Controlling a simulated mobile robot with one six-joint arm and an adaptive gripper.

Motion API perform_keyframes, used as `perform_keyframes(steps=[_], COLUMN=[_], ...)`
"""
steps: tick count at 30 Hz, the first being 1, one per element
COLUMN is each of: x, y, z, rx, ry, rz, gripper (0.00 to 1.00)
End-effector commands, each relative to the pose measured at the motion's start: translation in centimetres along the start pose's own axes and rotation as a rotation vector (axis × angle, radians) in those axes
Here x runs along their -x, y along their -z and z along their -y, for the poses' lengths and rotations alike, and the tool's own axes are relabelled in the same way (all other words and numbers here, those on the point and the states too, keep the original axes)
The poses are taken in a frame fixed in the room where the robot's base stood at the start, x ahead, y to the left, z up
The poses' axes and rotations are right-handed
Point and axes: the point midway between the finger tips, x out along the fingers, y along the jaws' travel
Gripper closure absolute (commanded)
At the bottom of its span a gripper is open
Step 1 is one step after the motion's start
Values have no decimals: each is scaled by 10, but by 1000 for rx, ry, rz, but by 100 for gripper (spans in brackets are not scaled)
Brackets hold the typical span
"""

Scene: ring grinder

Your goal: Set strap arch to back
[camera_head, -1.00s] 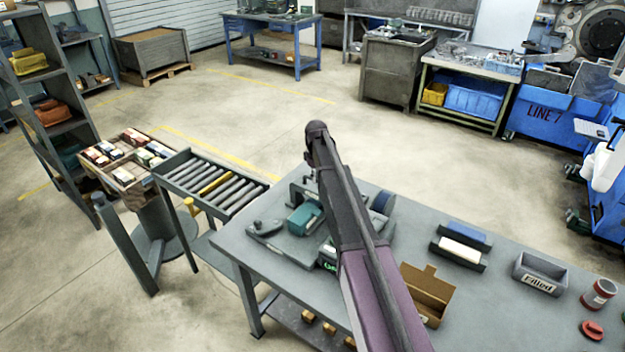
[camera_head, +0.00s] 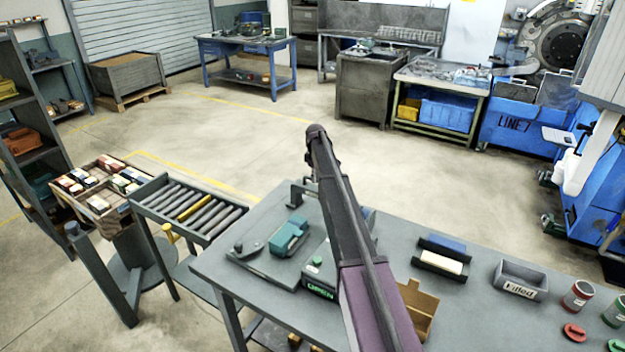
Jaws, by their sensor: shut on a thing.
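A strapping station with a grey base plate (camera_head: 262,262) sits on the grey table at the left end. A teal block (camera_head: 288,238) stands on it. A grey upright piece (camera_head: 297,192), which looks like part of the strap arch, shows just left of my arm; the rest is hidden behind the arm, so I cannot tell how the arch is set. A dark box with a green lit OPEN sign (camera_head: 321,291) and a green button (camera_head: 317,262) stands at its front. My arm rises across the middle of the picture and my gripper is hidden behind it.
A roller conveyor (camera_head: 190,208) adjoins the table's left side. To the right on the table are an open cardboard box (camera_head: 418,305), a holder with blue and white blocks (camera_head: 441,260), a tray labelled Filled (camera_head: 520,280) and cans (camera_head: 578,294). The floor behind is clear.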

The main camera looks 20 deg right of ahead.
Motion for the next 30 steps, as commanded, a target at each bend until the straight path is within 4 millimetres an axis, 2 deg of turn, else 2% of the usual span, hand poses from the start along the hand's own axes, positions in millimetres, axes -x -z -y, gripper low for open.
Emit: perform_keyframes(steps=[3,4,6,7,20,26,30], x=[1,1,1,1,2,15,32], y=[0,0,0,0,0,0,0], z=[-6,-7,-7,-6,-3,-3,-3], rx=[-2,-2,-3,-3,-2,-1,-1], ry=[-12,-12,-12,-12,-7,-6,-6], rz=[-1,-1,-1,-1,0,0,0], gripper=[100,68,48,43,43,43,43])
